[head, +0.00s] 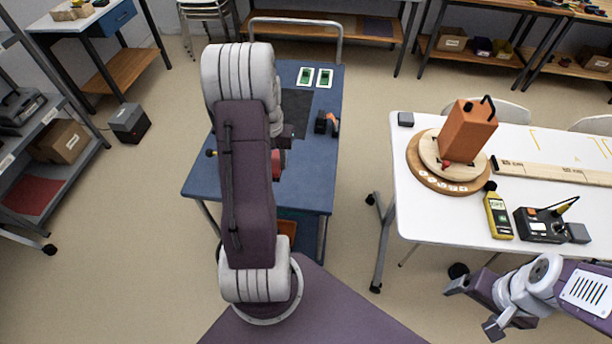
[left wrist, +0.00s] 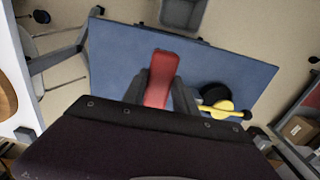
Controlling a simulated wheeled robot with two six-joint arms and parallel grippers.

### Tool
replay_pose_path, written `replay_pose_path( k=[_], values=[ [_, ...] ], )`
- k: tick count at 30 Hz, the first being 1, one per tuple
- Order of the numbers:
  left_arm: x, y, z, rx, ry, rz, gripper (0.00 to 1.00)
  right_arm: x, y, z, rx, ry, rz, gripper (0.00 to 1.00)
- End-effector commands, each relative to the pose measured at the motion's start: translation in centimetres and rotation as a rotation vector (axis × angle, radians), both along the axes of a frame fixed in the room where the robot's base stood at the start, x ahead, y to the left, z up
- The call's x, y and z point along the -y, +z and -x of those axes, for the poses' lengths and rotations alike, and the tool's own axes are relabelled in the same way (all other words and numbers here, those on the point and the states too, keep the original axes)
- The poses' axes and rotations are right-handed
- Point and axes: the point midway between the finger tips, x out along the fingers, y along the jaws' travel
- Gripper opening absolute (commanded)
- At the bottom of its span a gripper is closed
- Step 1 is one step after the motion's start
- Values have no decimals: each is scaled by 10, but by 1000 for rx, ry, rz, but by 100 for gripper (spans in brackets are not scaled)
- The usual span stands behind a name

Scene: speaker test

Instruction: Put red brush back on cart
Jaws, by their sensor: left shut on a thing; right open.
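The red brush (left wrist: 161,72) sits between the dark fingers of my left gripper (left wrist: 159,86), which is shut on it. The blue-topped cart (left wrist: 115,55) lies beneath them in the left wrist view. I cannot tell whether the brush touches the cart top. In the head view a red part of the brush (head: 278,163) shows just right of my left arm, over the cart (head: 312,170). My left arm hides the left gripper and much of the cart there. My right gripper (head: 471,308) is open and empty at the lower right, beside the white table.
A yellow and black item (left wrist: 224,107) lies on the cart beside the brush. Green-marked cards (head: 315,77) and an orange-black tool (head: 327,123) lie further back. The white table (head: 430,215) at right holds an orange speaker (head: 468,128) on a round wooden turntable (head: 425,170).

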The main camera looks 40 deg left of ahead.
Motion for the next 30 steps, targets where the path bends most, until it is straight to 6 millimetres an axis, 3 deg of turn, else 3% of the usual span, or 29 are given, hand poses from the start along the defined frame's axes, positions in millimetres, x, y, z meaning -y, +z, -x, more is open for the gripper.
replay_pose_path(
  k=[9, 14, 20, 26, 30],
  values=[
    [22, -47, -75, -3, -7, 1, 0, 0, 5, 0, 0, 0, 0, 85],
    [29, -64, -104, -1, -4, 1, 0, 0, 7, 0, 0, 0, 0, 85],
    [31, -70, -111, -1, -2, 0, 0, 0, 7, 0, 0, 0, 0, 85],
    [32, -103, -110, -3, -2, 1, 0, 0, 8, 0, 0, 0, 0, 85],
    [31, -109, -111, 1, -2, 0, 0, 0, 8, 0, 0, 0, 0, 85]
  ],
)
